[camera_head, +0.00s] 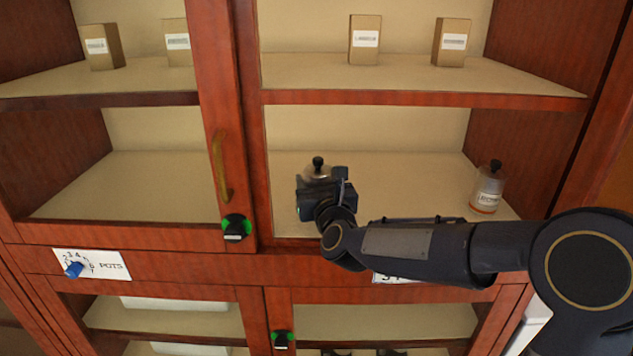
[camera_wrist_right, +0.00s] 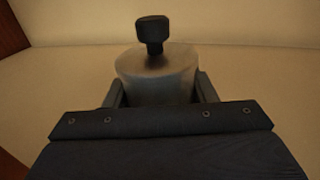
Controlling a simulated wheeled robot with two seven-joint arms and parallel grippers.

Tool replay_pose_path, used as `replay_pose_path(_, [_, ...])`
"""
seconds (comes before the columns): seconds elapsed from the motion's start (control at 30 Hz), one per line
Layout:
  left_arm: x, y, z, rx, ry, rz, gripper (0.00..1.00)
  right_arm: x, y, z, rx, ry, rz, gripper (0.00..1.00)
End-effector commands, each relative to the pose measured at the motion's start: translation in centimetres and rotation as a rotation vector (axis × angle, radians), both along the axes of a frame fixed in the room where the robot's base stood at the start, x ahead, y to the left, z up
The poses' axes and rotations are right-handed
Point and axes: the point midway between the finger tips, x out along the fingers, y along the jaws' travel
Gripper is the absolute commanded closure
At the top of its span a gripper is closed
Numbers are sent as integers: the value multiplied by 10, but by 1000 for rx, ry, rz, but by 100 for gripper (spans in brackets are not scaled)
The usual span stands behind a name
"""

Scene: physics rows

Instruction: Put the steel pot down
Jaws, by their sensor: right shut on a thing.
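The steel pot (camera_wrist_right: 158,75) is a grey metal cylinder with a black knob on its lid. In the right wrist view it is upright between the two fingers of my right gripper (camera_wrist_right: 155,92), which is shut on it. In the head view only the pot's lid and knob (camera_head: 317,170) show behind my right gripper (camera_head: 325,187), at the middle shelf of the cabinet. My gripper hides the pot's base, so I cannot tell whether it touches the shelf (camera_head: 400,180). My left gripper is not in view.
A labelled jar (camera_head: 487,188) with a black knob stands at the shelf's right end. Several small boxes (camera_head: 365,40) stand on the upper shelf. A door frame with a brass handle (camera_head: 220,165) is left of my gripper. The shelf between pot and jar looks clear.

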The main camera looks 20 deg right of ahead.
Motion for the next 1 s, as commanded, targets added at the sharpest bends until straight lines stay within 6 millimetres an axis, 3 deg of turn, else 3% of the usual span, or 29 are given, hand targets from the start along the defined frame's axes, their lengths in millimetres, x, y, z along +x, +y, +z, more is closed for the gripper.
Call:
replay_pose_path(0.03, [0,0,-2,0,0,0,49,0,0,-2,0,0,0,48])
replay_pose_path(0.2, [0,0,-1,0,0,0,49,0,0,-1,0,0,0,27])
replay_pose_path(0.57, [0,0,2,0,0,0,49,-2,0,2,0,0,0,27])
replay_pose_path(1.0, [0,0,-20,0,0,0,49,-88,1,1,1,-4,1,27])
